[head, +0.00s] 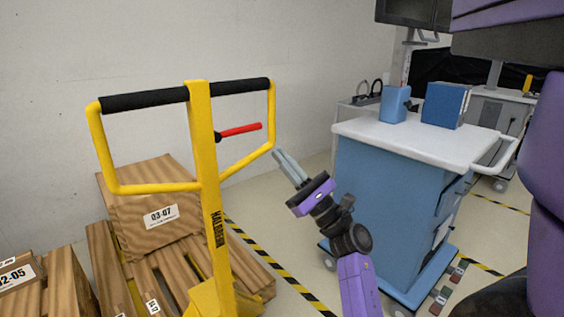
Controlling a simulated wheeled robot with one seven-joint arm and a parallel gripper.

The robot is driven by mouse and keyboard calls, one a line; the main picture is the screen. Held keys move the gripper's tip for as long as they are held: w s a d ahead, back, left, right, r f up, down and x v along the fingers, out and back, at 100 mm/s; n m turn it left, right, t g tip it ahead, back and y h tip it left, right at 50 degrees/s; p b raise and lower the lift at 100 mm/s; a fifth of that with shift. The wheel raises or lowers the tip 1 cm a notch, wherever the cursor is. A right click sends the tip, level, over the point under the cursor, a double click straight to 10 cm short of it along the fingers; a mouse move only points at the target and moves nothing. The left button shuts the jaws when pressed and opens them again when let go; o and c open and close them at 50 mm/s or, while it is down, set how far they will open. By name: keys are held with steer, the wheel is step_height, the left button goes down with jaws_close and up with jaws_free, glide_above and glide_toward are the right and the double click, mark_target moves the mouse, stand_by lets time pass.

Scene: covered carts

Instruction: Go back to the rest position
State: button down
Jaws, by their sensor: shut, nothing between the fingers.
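My gripper (277,154) is in the middle of the head view, at the end of my purple and black arm. Its grey fingers are together with nothing between them. They point up and left, close beside the right side of the yellow pallet jack handle (268,125) in the picture. I cannot tell whether the fingers touch the handle.
A yellow pallet jack (205,165) with a red lever (240,130) stands at left, by wooden pallets (110,270) and a box (150,213). A blue cart (385,205) with a white top stands right, carrying blue boxes (395,103). Striped tape marks the floor between.

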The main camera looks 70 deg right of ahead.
steer(key=shift+s+f, duration=0.25)
steer(key=shift+s, duration=0.05)
stand_by(0.4)
steer(key=shift+m, duration=0.3)
